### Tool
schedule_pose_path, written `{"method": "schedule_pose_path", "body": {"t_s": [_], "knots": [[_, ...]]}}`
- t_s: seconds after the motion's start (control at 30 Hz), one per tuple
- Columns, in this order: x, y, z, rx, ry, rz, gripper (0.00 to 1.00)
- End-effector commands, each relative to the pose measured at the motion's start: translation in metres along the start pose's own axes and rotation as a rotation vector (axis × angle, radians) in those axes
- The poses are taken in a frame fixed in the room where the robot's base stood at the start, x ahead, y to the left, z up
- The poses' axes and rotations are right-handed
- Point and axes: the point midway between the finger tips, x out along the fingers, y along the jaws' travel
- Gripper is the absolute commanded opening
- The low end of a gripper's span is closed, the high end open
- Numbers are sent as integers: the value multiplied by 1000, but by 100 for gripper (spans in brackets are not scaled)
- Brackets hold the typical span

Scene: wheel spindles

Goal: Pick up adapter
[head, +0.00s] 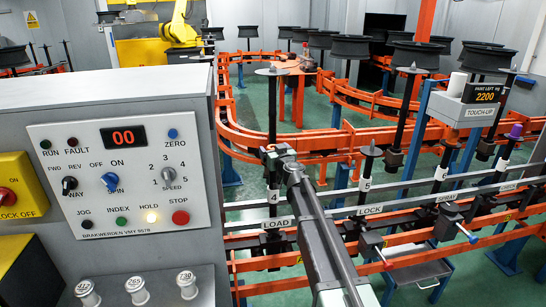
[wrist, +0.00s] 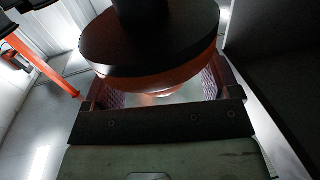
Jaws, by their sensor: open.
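My gripper (head: 273,153) is at the post of spindle 4 at the LOAD station in the head view. In the wrist view my gripper (wrist: 160,88) is open, with a textured pad on each side. An orange-brown rounded piece (wrist: 150,80), possibly the adapter, sits between the pads under a wide black disc (wrist: 150,42). I cannot tell whether the pads touch it. Three small grey labelled cylinders (head: 135,286), which may also be adapters, stand on the front ledge of the control cabinet at lower left.
The control cabinet (head: 50,230) fills the left of the head view. Orange rails (head: 320,143) carry several black spindles, some topped with wheels (head: 350,46). Spindle 5 (head: 369,165) stands at LOCK, right of my arm. A touch-up box (head: 478,110) is farther right.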

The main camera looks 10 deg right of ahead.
Motion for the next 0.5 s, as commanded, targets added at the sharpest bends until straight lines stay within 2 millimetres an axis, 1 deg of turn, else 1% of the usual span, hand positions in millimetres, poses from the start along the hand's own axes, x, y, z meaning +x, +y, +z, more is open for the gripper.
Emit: {"method": "schedule_pose_path", "body": {"t_s": [0.03,0.07,0.23,0.27,0.5], "knots": [[8,0,0,0,0,0,82],[9,0,0,0,0,0,82],[8,0,0,0,0,1,82],[8,0,0,0,0,1,79],[7,0,0,0,0,1,42]]}}
